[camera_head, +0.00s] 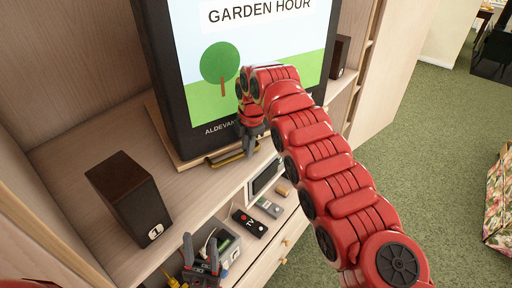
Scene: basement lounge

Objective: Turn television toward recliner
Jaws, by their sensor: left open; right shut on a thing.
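The television (182,128) is a large black-framed set with its screen lit, showing a green tree and the words "GARDEN HOUR". It stands on a wooden base board (181,160) on the cabinet shelf. My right gripper (249,148) points down at the front edge of this base and is shut on a dark, yellowish bar (221,158) there; the fingertips partly cover the grip. My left gripper (202,252) is open at the lower left, over a grey box. A floral-patterned piece (498,205) shows at the right edge; I cannot tell whether it is the recliner.
A dark speaker (130,198) marked 1 stands left of the television, another speaker (340,57) right of it. Remotes (249,223) and the grey box (231,246) lie on the lower shelf. Green carpet (420,150) is open at right.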

